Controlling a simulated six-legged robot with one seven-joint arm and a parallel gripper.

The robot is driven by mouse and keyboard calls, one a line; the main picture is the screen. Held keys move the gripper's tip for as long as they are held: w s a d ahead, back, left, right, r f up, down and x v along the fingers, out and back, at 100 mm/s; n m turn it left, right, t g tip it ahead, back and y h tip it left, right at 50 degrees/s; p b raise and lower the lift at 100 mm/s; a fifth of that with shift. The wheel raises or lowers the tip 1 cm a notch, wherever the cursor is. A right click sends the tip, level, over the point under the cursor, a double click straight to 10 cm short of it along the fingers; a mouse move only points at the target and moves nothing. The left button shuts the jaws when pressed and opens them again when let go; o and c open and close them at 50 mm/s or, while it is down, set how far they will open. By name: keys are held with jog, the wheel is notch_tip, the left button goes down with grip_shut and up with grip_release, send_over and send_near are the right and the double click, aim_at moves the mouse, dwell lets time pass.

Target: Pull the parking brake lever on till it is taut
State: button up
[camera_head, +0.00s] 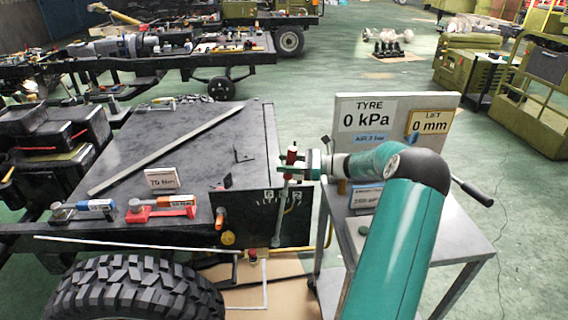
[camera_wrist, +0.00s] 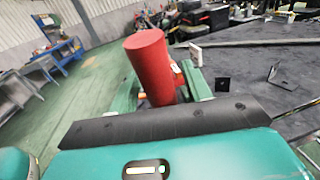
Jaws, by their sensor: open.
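The parking brake lever has a red grip (camera_head: 291,156) on a thin grey shaft. It stands nearly upright in front of a black panel (camera_head: 240,215) with a marked arc on the side of the bench. My gripper (camera_head: 302,167) is at the grip, coming from the right. In the wrist view the red grip (camera_wrist: 150,60) stands between the two green fingers (camera_wrist: 165,92). The gripper is open around it; whether a finger touches it I cannot tell. The grip's lower part and the shaft are hidden in the wrist view.
A grey cart (camera_head: 455,238) with a sign reading 0 kPa and 0 mm stands right, partly behind my arm. The dark deck (camera_head: 180,140) holds a long bar and torque tools. A big tyre (camera_head: 135,292) is at the front left. Green floor is free behind.

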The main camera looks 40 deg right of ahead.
jog(key=shift+w+a, duration=0.35)
grip_shut()
jog(key=w+a, duration=0.1)
jog(key=w+a+h, duration=0.1)
jog(key=a, duration=0.1)
jog(key=shift+w+a+g, duration=0.1)
jog(key=shift+g, duration=0.3)
jog(key=shift+r, duration=0.1)
grip_release()
